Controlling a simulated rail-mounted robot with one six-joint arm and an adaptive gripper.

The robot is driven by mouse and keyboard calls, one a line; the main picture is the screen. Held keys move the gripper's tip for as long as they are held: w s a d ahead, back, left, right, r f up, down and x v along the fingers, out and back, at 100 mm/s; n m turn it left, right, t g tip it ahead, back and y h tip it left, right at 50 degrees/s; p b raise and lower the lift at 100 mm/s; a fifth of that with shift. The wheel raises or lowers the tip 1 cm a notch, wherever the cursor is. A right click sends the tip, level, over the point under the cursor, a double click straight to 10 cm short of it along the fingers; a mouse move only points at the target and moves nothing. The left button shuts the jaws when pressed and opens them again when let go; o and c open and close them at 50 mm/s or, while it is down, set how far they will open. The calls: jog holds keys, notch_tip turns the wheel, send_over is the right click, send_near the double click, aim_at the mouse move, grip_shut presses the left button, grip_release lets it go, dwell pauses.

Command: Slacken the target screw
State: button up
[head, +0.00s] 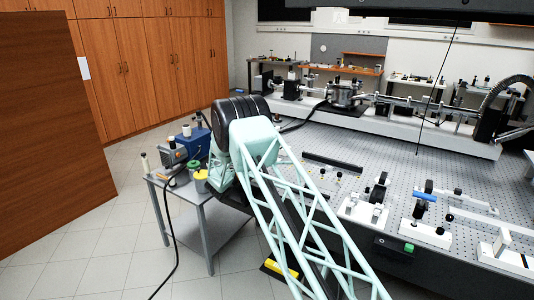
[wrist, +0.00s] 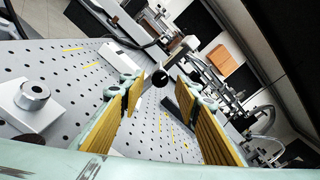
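In the wrist view my gripper (wrist: 158,88) is open, with its two yellow-padded fingers apart and nothing held between them. A round dark knob (wrist: 160,78) shows beyond the fingertips, in the gap between them; I cannot tell how far away it is. A silver round knob or screw head (wrist: 32,92) sits on a grey base at the left, outside the fingers. I cannot tell which of these, if either, is the target screw. In the head view my arm hides the gripper.
A perforated optical table (head: 330,155) carries several mounts, including a white one (head: 362,212). A long white beamline bench (head: 460,142) stands behind. A small grey side table (head: 205,215) with pots and a blue box (head: 195,140) stands left.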

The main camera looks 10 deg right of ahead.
jog(key=v, duration=0.9)
jog(key=shift+s+a, duration=0.1)
jog(key=shift+s, duration=0.05)
jog(key=s+d+r+m+g, duration=0.9)
jog(key=s+d+r+m, duration=0.4)
jog(key=s+d+r, duration=0.75)
jog(key=s+d+r+m+g+y, duration=0.15)
jog(key=s+r+m, duration=0.25)
jog(key=s, duration=0.8)
jog(key=s+d+r+m+g+y, duration=0.15)
jog(key=s+r+m, duration=0.25)
jog(key=s, duration=0.9)
jog(key=s+a+m+t+y, duration=0.1)
jog(key=s+a+m+y, duration=0.2)
jog(key=s, duration=0.9)
jog(key=s+a+m+y, duration=0.3)
jog(key=s+a+m, duration=0.3)
jog(key=s, duration=0.6)
jog(key=s+a+m+t+y, duration=0.1)
jog(key=s+a+m+y, duration=0.2)
jog(key=s, duration=0.9)
jog(key=a+m, duration=0.2)
jog(key=shift+a+f+t, duration=0.25)
jog(key=shift+a+t, duration=0.05)
jog(key=shift+a, duration=0.1)
